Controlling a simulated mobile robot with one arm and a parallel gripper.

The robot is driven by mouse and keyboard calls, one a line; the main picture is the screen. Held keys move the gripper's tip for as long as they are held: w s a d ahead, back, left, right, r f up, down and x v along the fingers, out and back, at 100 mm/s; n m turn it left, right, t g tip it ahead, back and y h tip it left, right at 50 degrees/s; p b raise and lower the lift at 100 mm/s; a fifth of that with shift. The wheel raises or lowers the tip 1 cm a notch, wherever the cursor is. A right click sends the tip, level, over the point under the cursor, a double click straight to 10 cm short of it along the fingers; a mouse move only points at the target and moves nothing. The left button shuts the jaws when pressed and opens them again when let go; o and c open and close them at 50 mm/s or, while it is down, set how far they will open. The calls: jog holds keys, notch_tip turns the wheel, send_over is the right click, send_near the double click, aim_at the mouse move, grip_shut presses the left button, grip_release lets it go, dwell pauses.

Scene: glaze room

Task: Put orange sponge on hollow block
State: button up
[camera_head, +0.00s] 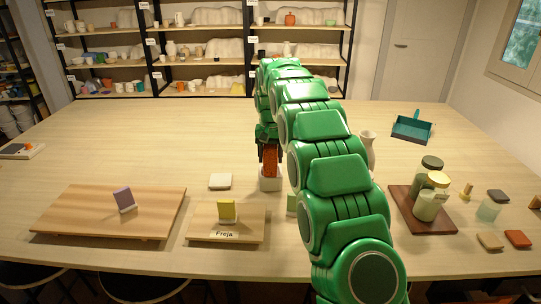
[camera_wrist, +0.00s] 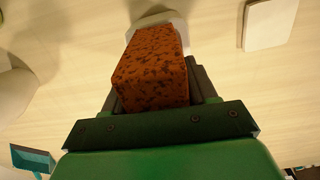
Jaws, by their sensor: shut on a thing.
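The orange sponge (camera_head: 270,160) is speckled with dark spots and stands upright in my gripper (camera_head: 267,142). In the wrist view the sponge (camera_wrist: 155,70) sits between the two dark jaws of my gripper (camera_wrist: 158,90), which are shut on it. A small white block (camera_head: 270,183), apparently the hollow block, stands on the table directly below the sponge. Part of this block (camera_wrist: 155,20) also shows past the sponge's far end in the wrist view. I cannot tell whether sponge and block touch, and the block's opening is hidden.
Boards with a purple sponge (camera_head: 124,199) and a yellow-green sponge (camera_head: 227,209) stand in front. A vase (camera_head: 367,150), a teal dustpan (camera_head: 411,128) and a dark tray (camera_head: 405,208) with jars are right.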

jog(key=shift+f, duration=0.1)
jog(key=o, duration=1)
jog(key=shift+r, duration=3.9)
